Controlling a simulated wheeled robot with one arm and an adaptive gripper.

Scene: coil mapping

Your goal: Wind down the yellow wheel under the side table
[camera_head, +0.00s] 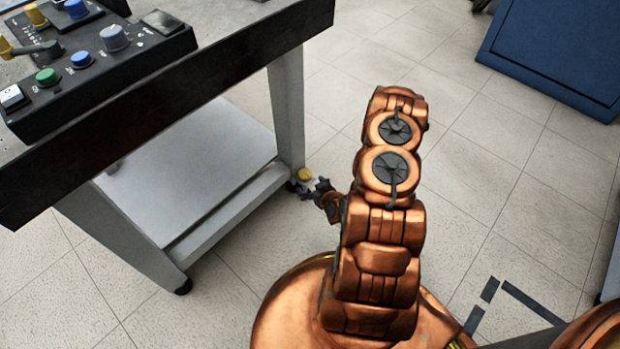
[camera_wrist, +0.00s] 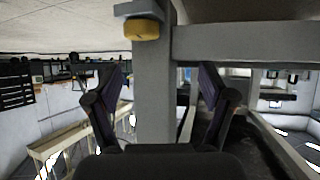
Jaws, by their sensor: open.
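The yellow wheel (camera_head: 304,174) sits low at the foot of the side table's near right leg, just above the floor. It also shows in the wrist view (camera_wrist: 142,29), at the top, against the grey leg (camera_wrist: 153,95). The wrist picture appears upside down, with the floor at the top. My gripper (camera_head: 320,188) is low beside the wheel, on its right in the head view. In the wrist view my gripper (camera_wrist: 163,82) has its fingers spread, with the leg visible between them. The wheel lies beyond and above the fingertips there; contact cannot be made out.
The side table (camera_head: 190,125) has a lower shelf (camera_head: 190,175) and a dark caster (camera_head: 183,286) at its front leg. A control box (camera_head: 95,62) with knobs stands on top. A blue cabinet (camera_head: 555,45) is at the far right.

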